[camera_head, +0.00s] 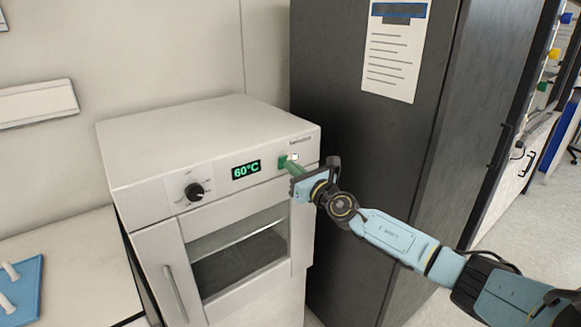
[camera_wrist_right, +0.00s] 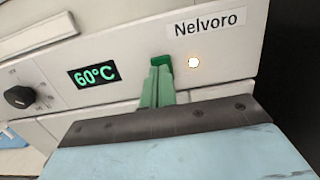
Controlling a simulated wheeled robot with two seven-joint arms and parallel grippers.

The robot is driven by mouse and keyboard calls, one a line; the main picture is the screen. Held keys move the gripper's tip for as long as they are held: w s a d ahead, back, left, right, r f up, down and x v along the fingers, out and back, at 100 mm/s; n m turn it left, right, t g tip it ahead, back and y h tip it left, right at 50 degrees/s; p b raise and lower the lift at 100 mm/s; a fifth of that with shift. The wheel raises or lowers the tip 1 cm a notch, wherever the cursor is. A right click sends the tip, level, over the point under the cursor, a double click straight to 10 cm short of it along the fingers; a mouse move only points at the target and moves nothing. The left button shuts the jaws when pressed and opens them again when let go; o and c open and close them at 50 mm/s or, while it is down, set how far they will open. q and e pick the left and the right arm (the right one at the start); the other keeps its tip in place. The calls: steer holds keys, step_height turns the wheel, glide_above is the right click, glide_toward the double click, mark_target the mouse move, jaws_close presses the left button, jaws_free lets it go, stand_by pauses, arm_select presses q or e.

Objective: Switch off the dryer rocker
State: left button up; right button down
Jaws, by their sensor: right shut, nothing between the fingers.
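The dryer (camera_head: 140,165) is a white box with a black knob (camera_head: 194,191) and a green display reading 60°C (camera_head: 246,169) on its front panel. The dark green rocker (camera_head: 282,161) sits right of the display; it also shows in the wrist view (camera_wrist_right: 161,61), partly hidden behind my fingertips. My right gripper (camera_head: 290,166) is shut and empty, its green fingers pointing at the rocker. In the wrist view the fingertips (camera_wrist_right: 158,72) overlap the rocker's lower part; I cannot tell whether they touch. My left gripper is not in view.
A small indicator light (camera_wrist_right: 194,62) glows right of the rocker, below the Nelvoro label (camera_wrist_right: 203,27). A tall dark cabinet (camera_head: 350,130) with a paper notice (camera_head: 396,50) stands close on the right. A blue tray (camera_head: 30,282) lies on the counter at left.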

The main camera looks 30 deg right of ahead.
steer(key=shift+w, duration=0.7)
steer(key=shift+r, duration=0.1)
steer(key=shift+w+r, duration=0.1)
steer(key=shift+r, duration=0.15)
